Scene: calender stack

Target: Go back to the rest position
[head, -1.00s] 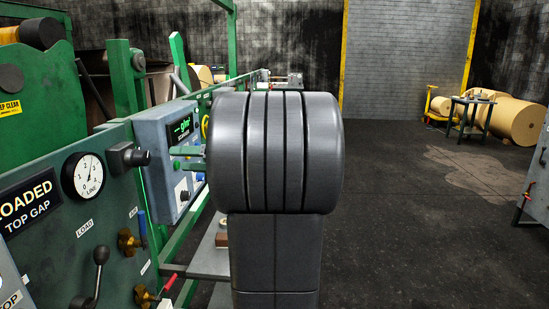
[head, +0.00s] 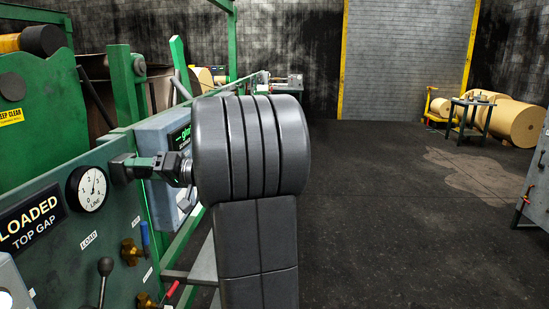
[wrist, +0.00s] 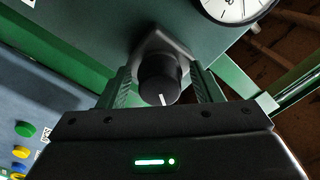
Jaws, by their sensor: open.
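My gripper (head: 128,168) is at the green control panel (head: 60,240), just right of the round white gauge (head: 87,188) in the head view. In the wrist view my gripper (wrist: 161,72) is open, with one finger on each side of a black knob (wrist: 160,82) with a white pointer mark. Whether either finger touches the knob I cannot tell. In the head view the knob is mostly hidden by my gripper. My dark grey arm fills the middle of that view.
A lever (head: 104,275) and brass valves (head: 130,251) sit below. Open floor (head: 380,220) lies to the right, with a small table (head: 472,112) and paper rolls (head: 518,122) at the back.

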